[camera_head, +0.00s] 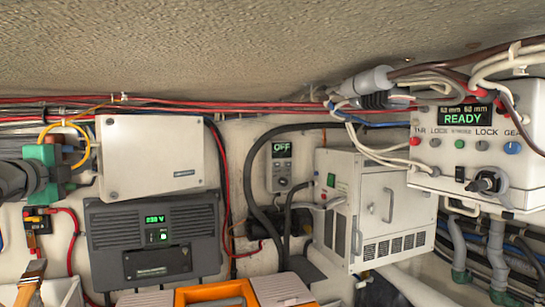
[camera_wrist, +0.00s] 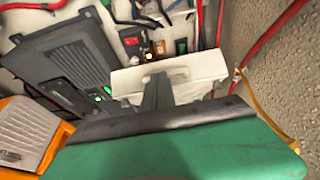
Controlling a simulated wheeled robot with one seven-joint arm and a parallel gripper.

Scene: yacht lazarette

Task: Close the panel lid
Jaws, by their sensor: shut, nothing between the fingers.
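A white panel box (camera_head: 155,158) is on the back wall at left in the head view, above a grey inverter. Its lid looks flat over the front. I cannot tell whether it is fully shut. My green and dark grey gripper (camera_head: 84,181) is just left of the box in the head view, close to its left edge. Contact there cannot be made out. In the wrist view my grey fingers (camera_wrist: 156,92) are together with nothing between them. The green housing fills the bottom.
The grey inverter (camera_head: 152,240) is below the box. An orange case (camera_head: 215,292) stands low at the front. A white vented cabinet (camera_head: 375,210) and a READY control box (camera_head: 480,190) are to the right. Red cables (camera_head: 250,105) run along the wall top.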

